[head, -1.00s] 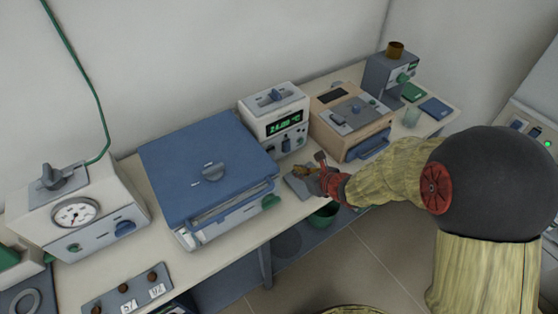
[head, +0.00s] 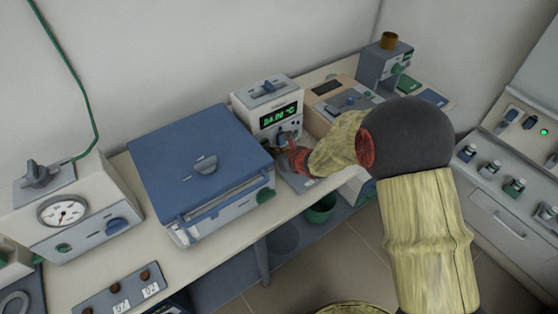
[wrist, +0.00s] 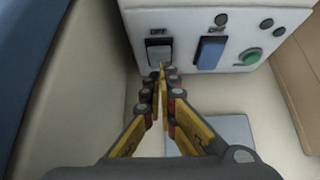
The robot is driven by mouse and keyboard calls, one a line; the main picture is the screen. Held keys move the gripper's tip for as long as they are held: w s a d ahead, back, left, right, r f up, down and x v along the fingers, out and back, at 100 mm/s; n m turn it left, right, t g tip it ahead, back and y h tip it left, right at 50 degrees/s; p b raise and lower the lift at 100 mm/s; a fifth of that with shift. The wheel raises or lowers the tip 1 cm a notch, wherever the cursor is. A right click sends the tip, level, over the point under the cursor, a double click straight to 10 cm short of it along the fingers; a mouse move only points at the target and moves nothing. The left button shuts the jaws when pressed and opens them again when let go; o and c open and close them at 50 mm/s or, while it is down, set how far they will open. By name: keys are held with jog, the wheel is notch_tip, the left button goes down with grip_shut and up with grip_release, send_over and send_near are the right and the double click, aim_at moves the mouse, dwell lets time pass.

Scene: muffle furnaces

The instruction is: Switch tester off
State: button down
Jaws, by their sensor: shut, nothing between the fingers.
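A white instrument (head: 262,98) with a lit green temperature display (head: 276,116) stands on the bench right of a large blue-lidded box. I cannot read a name on it, so I cannot confirm that it is the tester. The wrist view shows the lower front of a white instrument (wrist: 185,20) with a grey rocker switch (wrist: 160,51), a blue rocker switch (wrist: 210,52) and a green knob (wrist: 250,57). My gripper (wrist: 160,72) is shut and empty, its tips just below the grey switch. I cannot tell whether they touch. In the head view my gripper (head: 284,143) is partly hidden at the instrument's front.
The blue-lidded box (head: 200,155) stands close on the left, a beige box (head: 330,100) on the right. A grey-blue plate (wrist: 225,130) lies on the bench below my gripper. A white gauge unit (head: 75,215) is farther left. Bare bench shows in front.

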jog(key=shift+w+a, duration=0.15)
jog(key=shift+r, duration=0.15)
jog(key=p, duration=0.3)
jog(key=shift+w+a+r+g+h, duration=0.1)
jog(key=shift+w+a+g+h, duration=0.2)
jog(key=shift+w+g, duration=0.1)
jog(key=shift+s, duration=0.1)
jog(key=shift+r, duration=0.2)
jog(key=shift+r+p, duration=0.6)
jog(key=shift+r, duration=0.05)
